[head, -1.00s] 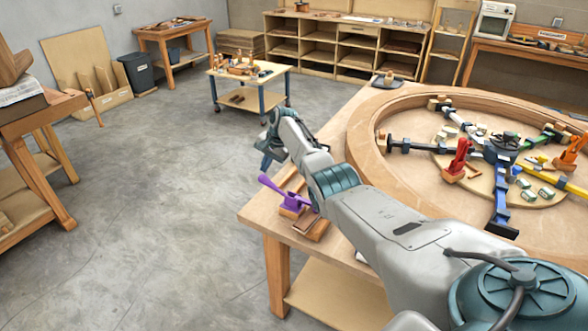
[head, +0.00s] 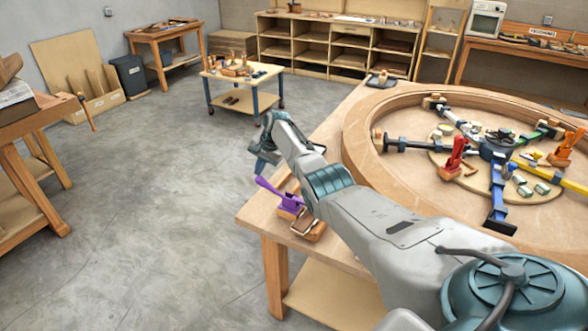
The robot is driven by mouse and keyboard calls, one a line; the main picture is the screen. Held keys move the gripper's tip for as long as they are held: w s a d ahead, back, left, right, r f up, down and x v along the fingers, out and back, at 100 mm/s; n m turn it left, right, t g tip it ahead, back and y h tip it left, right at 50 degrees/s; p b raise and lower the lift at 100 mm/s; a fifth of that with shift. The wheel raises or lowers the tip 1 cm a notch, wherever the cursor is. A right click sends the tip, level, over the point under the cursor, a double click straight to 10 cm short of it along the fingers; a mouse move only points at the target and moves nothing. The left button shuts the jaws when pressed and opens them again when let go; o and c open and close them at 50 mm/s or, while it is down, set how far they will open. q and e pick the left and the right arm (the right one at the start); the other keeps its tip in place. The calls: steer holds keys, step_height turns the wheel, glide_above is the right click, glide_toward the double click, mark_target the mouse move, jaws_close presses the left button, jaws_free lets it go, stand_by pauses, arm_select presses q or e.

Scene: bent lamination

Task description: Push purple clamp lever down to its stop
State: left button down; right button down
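The purple clamp lever (head: 271,188) belongs to a purple toggle clamp (head: 291,202) on a wooden block at the left front corner of the workbench. The lever slants up and to the left, past the bench edge. My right gripper (head: 257,168) hangs just above the lever tip, pointing down. A small gap seems to show between them; I cannot tell if they touch. The gripper's fingers are small and turned away, so I cannot tell whether they are open. My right arm covers part of the bench behind the clamp. My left gripper is not in view.
A small wheeled table (head: 245,80) stands farther back. The floor left of the bench is clear.

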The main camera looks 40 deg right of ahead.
steer(key=shift+r+p, duration=0.4)
steer(key=shift+p, duration=0.15)
steer(key=r+p, duration=0.3)
steer(key=shift+d+r, duration=0.3)
step_height(320, 180, up, 10)
steer(key=w+b, duration=0.1)
steer(key=b, duration=0.3)
steer(key=shift+d+f, duration=0.25)
steer(key=shift+d, duration=0.2)
steer(key=shift+w+f, duration=0.1)
steer(key=shift+w, duration=0.05)
